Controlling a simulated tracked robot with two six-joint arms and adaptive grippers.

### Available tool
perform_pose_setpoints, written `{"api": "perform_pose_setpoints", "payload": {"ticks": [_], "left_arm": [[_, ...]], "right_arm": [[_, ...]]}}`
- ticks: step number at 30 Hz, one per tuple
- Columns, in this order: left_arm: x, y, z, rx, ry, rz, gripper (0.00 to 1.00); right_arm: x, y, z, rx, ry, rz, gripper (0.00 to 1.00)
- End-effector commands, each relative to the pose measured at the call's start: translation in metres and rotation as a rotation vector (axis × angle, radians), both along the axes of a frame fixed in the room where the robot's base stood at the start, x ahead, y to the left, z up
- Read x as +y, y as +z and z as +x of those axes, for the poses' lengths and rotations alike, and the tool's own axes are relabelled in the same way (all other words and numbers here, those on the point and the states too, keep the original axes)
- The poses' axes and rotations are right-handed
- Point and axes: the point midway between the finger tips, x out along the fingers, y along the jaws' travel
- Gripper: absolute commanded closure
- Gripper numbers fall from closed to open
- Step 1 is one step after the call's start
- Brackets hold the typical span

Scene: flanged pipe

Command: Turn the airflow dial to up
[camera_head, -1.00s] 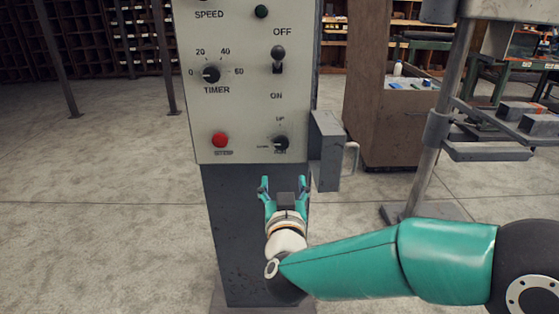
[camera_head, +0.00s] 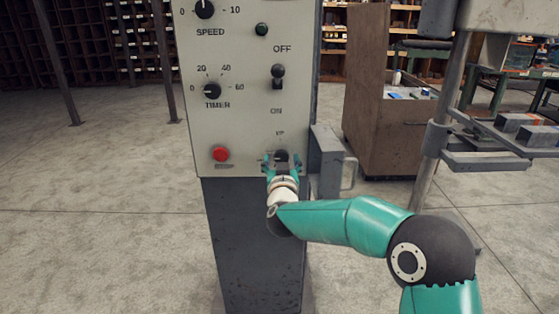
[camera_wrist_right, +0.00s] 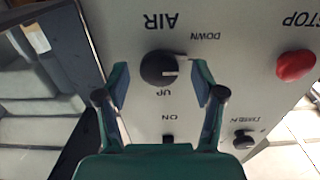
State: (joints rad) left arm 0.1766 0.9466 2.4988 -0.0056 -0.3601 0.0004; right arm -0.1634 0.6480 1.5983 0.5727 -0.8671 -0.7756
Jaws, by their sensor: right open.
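The airflow dial (camera_head: 281,156) is a black knob low on the grey control panel, under the small UP label (camera_head: 280,133). In the right wrist view, which shows the panel upside down, the dial (camera_wrist_right: 158,67) sits between the AIR, DOWN and UP labels. Its white mark points to the picture's right, toward the DOWN side. My right gripper (camera_head: 281,166) is open in front of the dial. In the wrist view the gripper (camera_wrist_right: 160,84) has one finger on each side of the knob, with gaps visible. My left gripper is out of view.
A red stop button (camera_head: 220,154) is left of the dial. The OFF/ON toggle switch (camera_head: 278,75) and timer knob (camera_head: 211,91) are above. A grey box with a handle (camera_head: 328,162) juts from the panel's right side, close to the gripper.

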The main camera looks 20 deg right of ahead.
Motion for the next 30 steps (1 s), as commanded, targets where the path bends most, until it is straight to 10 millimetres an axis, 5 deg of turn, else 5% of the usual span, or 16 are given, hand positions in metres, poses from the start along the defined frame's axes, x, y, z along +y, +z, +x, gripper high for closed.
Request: {"api": "perform_pose_setpoints", "payload": {"ticks": [11, 21, 30], "left_arm": [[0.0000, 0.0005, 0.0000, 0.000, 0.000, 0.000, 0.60], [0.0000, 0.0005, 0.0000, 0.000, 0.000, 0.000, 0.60], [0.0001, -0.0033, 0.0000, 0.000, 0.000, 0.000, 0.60]], "right_arm": [[-0.0010, -0.0005, 0.0044, 0.000, 0.000, -0.001, 0.33], [-0.0002, -0.0004, 0.0043, 0.000, 0.001, -0.001, 0.90], [0.0040, -0.0015, 0.0053, -0.007, 0.007, 0.025, 0.91]]}}
